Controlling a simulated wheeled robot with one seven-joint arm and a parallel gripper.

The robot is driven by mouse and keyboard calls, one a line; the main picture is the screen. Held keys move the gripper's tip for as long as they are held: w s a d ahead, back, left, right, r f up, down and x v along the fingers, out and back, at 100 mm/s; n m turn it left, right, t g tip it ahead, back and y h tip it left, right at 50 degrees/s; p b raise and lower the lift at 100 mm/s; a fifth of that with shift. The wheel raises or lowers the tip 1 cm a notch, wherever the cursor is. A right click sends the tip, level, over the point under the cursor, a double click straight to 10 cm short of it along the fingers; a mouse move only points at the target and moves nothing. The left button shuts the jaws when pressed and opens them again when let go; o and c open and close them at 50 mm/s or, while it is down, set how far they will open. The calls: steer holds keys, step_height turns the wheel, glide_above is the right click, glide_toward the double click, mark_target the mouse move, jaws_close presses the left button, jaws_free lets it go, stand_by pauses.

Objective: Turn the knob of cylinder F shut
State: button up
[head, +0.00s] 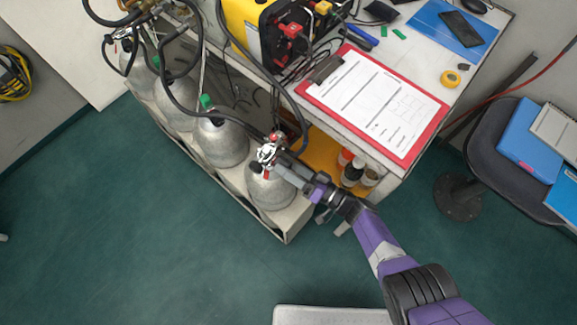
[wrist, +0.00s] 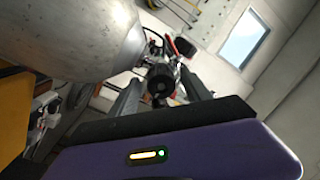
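The nearest grey cylinder (head: 270,192) stands at the right end of the row; no letter on it is legible, so I cannot tell whether it is F. Its metal valve (head: 267,153) has red parts and a hose. My gripper (head: 283,168) reaches this valve from the right. In the wrist view, a round black knob (wrist: 160,82) lies between the two grey fingers of my gripper (wrist: 161,92). The fingers are apart, with a visible gap on each side of the knob. The cylinder body (wrist: 70,35) fills the upper left there.
Another cylinder (head: 220,143) with a green top stands to the left, with more behind it. Black hoses (head: 178,92) loop above them. The bench with a red clipboard (head: 372,100) is at the upper right. A dark chair (head: 490,160) stands right. The green floor (head: 130,220) is clear.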

stand_by(0.3)
steer(key=p+v, duration=0.1)
steer(key=v, duration=0.6)
steer(key=shift+s+d+p, duration=0.2)
steer(key=shift+d+p, duration=0.1)
steer(key=shift+d, duration=0.05)
steer(key=s+a+r+m+t+h, duration=0.3)
steer(key=s+a+r+t+h, duration=0.15)
steer(key=s+t+h, duration=0.3)
steer(key=s+d+r+g+h, duration=0.1)
steer(key=s+d+r+h, duration=0.3)
steer(key=s+d+r, duration=0.6)
steer(key=s+d+r+g+h, duration=0.1)
steer(key=s+d+r+h, duration=0.3)
steer(key=s+d+r, duration=0.6)
step_height(320, 180, up, 5)
steer(key=shift+f+h, duration=0.15)
steer(key=shift+h, duration=0.2)
steer(key=shift+s, duration=0.1)
stand_by(0.5)
